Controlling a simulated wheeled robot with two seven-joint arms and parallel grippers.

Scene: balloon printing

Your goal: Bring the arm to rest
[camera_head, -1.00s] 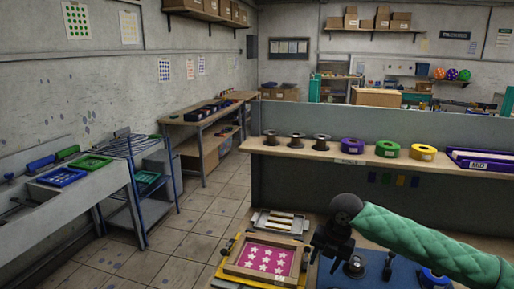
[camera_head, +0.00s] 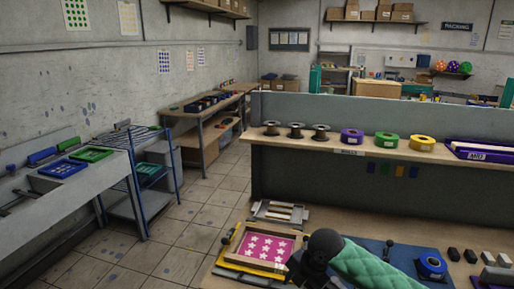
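My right arm, in a green quilted sleeve (camera_head: 372,264), comes in low at the bottom of the head view. Its black wrist joint (camera_head: 323,245) is over the workbench, just right of the wooden screen frame (camera_head: 235,246) with white stars on pink. My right gripper (camera_head: 306,273) is a dark shape below the wrist, partly cut off by the bottom edge. Its fingers do not show clearly, and I see nothing held in it. My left gripper is not in view.
A blue mat (camera_head: 405,252) with a blue tape roll (camera_head: 431,265) lies right of the arm. Several small blocks (camera_head: 470,256) sit farther right. A grey partition with a shelf (camera_head: 300,147) of spools and tapes stands behind. The floor (camera_head: 190,215) at left is clear.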

